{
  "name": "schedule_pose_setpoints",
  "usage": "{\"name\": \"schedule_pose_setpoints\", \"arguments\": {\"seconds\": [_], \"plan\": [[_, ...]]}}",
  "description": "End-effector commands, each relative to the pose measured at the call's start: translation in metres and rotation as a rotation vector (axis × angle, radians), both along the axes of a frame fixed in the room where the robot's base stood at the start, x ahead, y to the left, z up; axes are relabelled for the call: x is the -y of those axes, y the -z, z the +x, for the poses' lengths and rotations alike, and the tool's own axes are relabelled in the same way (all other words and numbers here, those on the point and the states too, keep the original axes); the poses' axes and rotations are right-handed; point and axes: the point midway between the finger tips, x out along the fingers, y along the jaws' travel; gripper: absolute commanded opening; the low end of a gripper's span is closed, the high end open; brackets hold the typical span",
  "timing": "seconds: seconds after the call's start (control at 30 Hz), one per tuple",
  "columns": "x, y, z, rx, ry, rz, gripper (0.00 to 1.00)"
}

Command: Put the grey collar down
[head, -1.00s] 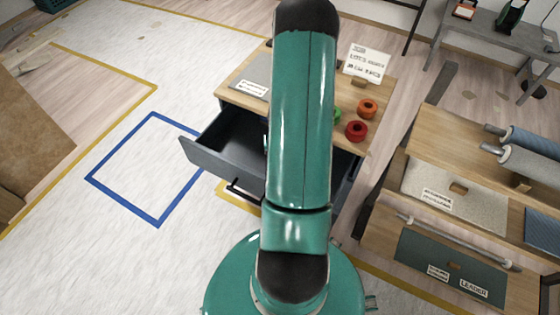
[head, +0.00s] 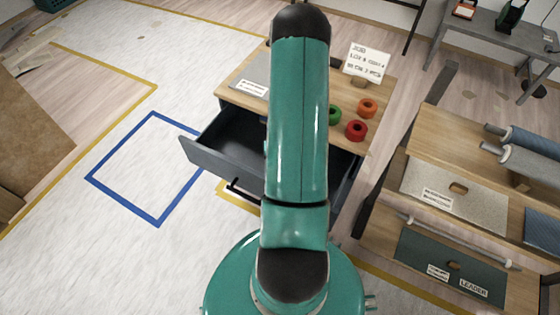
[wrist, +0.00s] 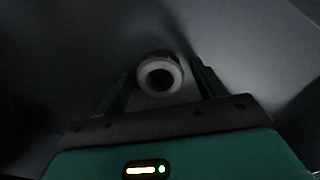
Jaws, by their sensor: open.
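In the wrist view a grey collar (wrist: 141,75) with a dark round hole lies on a dark grey surface, which looks like the inside of the drawer. My gripper (wrist: 161,75) is open around it, with one green finger on each side. A gap shows between the collar and each finger. In the head view the open dark drawer (head: 207,162) sticks out from the wooden bench. My arm hides the gripper, the collar and part of the drawer there.
On the bench top (head: 388,88) are a green collar (head: 335,115), a red collar (head: 356,131), an orange collar (head: 368,108) and a job card (head: 367,62). A shelf (head: 445,136) with rolls stands at the right. A blue floor square (head: 122,145) is empty at the left.

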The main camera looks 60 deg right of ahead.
Motion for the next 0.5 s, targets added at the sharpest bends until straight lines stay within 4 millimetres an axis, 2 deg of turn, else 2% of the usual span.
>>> {"name": "schedule_pose_setpoints", "arguments": {"seconds": [0.17, 0.27, 0.5], "plan": [[0.000, -0.006, 0.000, 0.001, 0.000, -0.001, 0.69], [0.001, -0.019, 0.001, 0.002, 0.001, -0.002, 0.69], [0.001, -0.065, 0.001, 0.003, 0.002, -0.004, 0.69]]}}
